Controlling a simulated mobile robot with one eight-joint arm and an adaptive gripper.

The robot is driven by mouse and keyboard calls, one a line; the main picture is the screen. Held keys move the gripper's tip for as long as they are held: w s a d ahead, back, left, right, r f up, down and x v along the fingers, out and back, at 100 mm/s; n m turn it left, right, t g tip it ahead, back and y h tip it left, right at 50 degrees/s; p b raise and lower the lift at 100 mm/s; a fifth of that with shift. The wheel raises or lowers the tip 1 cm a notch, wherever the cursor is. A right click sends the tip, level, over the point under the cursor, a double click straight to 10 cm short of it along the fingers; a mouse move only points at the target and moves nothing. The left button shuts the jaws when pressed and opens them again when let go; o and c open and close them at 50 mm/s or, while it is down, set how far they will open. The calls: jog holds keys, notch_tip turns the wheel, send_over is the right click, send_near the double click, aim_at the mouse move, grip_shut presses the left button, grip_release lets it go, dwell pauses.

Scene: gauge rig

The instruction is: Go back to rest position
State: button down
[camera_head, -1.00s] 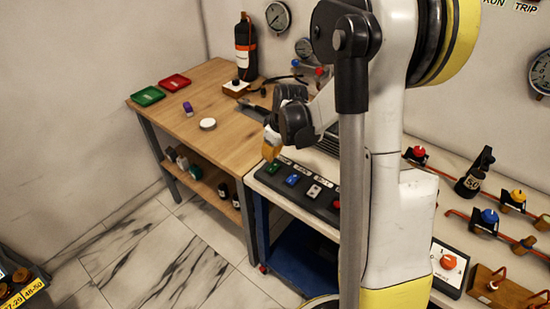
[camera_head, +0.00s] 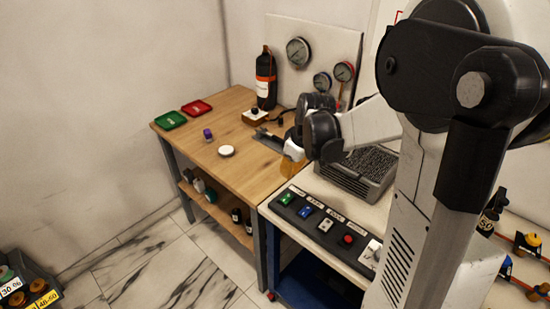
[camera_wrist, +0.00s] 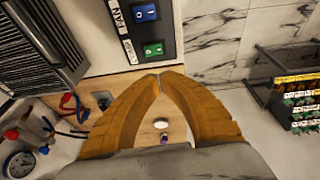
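My gripper (camera_head: 293,167) hangs over the area where the wooden table meets the white bench, near the button panel (camera_head: 325,222). In the wrist view its two orange fingers (camera_wrist: 160,77) come together at the tips and look shut, with nothing between the tips. Through the gap behind the tips I see the white disc (camera_wrist: 161,123) and a small purple item (camera_wrist: 164,138), both away on the table. My arm is bent and fills the right of the head view.
A grey grille box (camera_head: 357,173) stands close to my gripper. Gauges (camera_head: 298,52) are behind.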

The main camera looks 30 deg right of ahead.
jog(key=s+a+r+m+t+b, duration=0.1)
jog(key=s+a+r+m+t, duration=0.1)
jog(key=s+a, duration=0.5)
jog(key=s+a+r+m+t+b, duration=0.1)
jog(key=s+a+r+m, duration=0.1)
jog(key=s+a+r, duration=0.3)
jog(key=s+a, duration=0.2)
jog(key=s, duration=0.2)
jog(key=shift+s+a+r+t+h, duration=0.15)
jog(key=shift+s+a+t+h, duration=0.15)
jog(key=shift+a+t, duration=0.1)
